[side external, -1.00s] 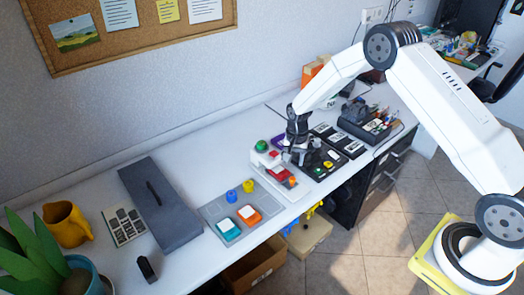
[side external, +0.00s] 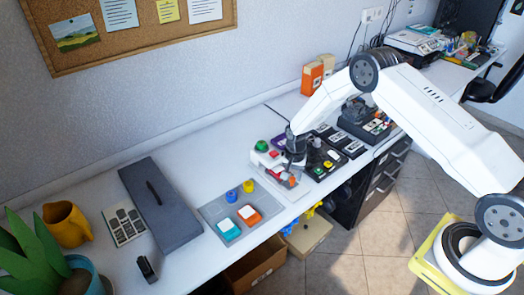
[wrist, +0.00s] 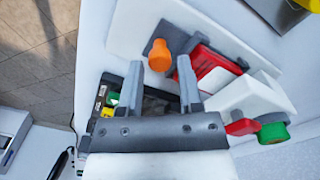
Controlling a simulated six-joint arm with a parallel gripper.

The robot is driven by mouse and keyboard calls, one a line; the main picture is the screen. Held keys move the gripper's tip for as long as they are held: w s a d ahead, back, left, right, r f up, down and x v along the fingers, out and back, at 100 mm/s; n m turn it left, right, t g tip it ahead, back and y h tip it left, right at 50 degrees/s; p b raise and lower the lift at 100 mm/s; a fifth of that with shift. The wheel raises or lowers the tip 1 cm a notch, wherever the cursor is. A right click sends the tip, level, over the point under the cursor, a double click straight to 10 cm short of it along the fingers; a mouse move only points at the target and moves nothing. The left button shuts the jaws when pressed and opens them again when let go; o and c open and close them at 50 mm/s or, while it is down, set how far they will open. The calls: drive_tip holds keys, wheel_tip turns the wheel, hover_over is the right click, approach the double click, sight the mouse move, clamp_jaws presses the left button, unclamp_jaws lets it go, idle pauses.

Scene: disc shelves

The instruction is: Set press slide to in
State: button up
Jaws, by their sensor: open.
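The press is a white unit on a white base plate (wrist: 132,32), with a red slide (wrist: 208,70) and an orange knob (wrist: 160,50) on a grey block. A green button (wrist: 272,132) and a smaller red part (wrist: 241,127) are on its white housing (wrist: 245,95). My gripper (wrist: 160,78) is open, its two grey fingers apart, with the knob just beyond the fingertips in the wrist view. I cannot tell if a finger touches the slide. In the side external view, my gripper (side external: 293,163) is low over the press and hides part of the slide.
A dark panel with coloured buttons (side external: 322,163) stands close to the right of the press. A grey tray (side external: 212,212) with blue, yellow, teal and orange pieces is to the left. Beyond it lies a long dark grey box (side external: 160,205). The table's front edge is close.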

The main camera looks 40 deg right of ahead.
drive_tip(key=shift+f, duration=0.35)
clamp_jaws()
idle(1.3)
